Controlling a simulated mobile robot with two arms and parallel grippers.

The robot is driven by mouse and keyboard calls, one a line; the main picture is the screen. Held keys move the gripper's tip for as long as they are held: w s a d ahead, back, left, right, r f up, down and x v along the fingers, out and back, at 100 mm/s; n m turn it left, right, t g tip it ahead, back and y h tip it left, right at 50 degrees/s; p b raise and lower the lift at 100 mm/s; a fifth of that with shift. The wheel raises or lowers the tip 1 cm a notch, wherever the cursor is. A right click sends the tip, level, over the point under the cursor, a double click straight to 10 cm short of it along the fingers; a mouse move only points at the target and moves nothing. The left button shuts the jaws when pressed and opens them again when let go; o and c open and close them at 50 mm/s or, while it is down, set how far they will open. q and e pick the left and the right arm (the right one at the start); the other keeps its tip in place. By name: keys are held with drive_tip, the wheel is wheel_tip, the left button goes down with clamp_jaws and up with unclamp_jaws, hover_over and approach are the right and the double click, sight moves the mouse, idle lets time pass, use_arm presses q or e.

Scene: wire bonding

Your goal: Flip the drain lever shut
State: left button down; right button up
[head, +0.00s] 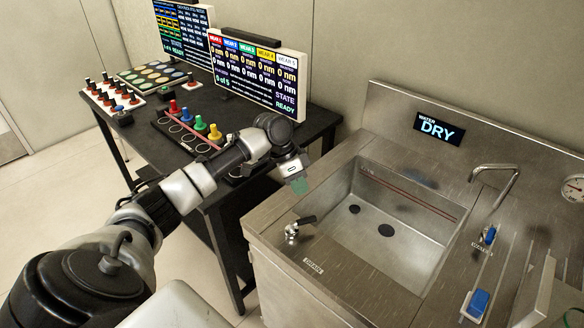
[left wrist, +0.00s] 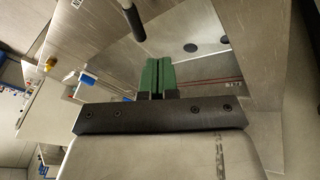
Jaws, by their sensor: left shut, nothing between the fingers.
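The drain lever (head: 303,222) is on the steel counter at the left edge of the sink basin. It has a metal base and a dark handle that slants toward the basin. In the left wrist view, a dark rod (left wrist: 131,18), apparently the lever's handle, shows at the top, beyond the fingertips. My left gripper (head: 300,187) is behind the lever in the head view, apart from it, above the basin's left rim. Its green fingers (left wrist: 158,62) are shut together with nothing between them. My right gripper is not in view.
The sink basin (head: 370,246) is empty, with dark round holes in its floor. A display (head: 438,129) reads "WATER DRY". A faucet (head: 497,180) and blue-handled parts (head: 478,303) are on the right. A black table (head: 222,190) with screens and coloured pieces stands at left.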

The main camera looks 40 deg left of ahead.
sight(306, 221)
use_arm(q)
drive_tip(key=d+f, duration=0.1)
drive_tip(key=d+f+p, duration=0.1)
drive_tip(key=f, duration=0.1)
drive_tip(key=shift+s+d+f, duration=0.15)
drive_tip(key=shift+s+f, duration=0.15)
drive_tip(key=shift+s, duration=0.1)
drive_tip(key=shift+s+d+f, duration=0.3)
drive_tip(key=shift+d+f, duration=0.05)
drive_tip(key=shift+f, duration=0.15)
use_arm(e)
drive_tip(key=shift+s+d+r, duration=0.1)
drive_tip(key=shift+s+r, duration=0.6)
use_arm(q)
drive_tip(key=shift+d, duration=0.1)
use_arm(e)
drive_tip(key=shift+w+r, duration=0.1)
